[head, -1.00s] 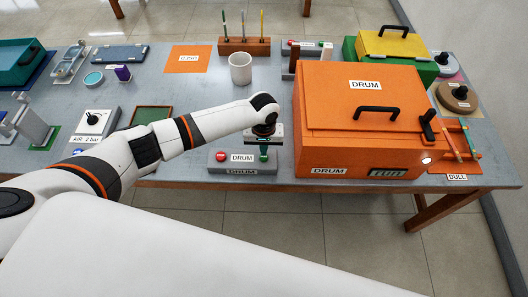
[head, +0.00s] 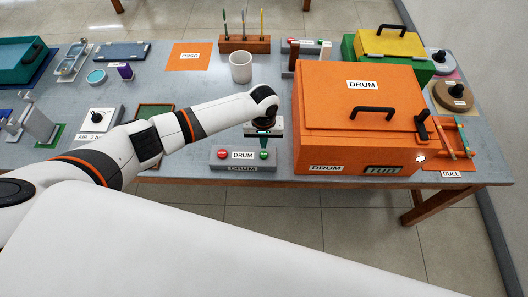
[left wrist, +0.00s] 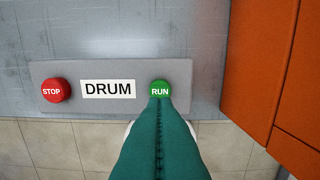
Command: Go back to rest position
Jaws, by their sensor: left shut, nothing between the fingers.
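My left gripper (head: 264,133) is shut and empty. In the head view it points down just above the green RUN button (head: 264,154) of the grey DRUM button box (head: 243,167). In the left wrist view, the closed green fingers (left wrist: 158,102) come up from the bottom edge, and their tips overlap the lower edge of the RUN button (left wrist: 160,88). The red STOP button (left wrist: 55,90) is to its left. The orange drum (head: 330,140) stands right of the box with its lid shut, a small light lit and RUN on its display. My right gripper is not in view.
A white cup (head: 241,68) stands behind the left gripper, and a wooden rack (head: 245,44) behind that. An AIR dial box (head: 98,119) and a green tray (head: 154,115) lie behind my left arm. The table's front edge (head: 250,181) is close to the button box.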

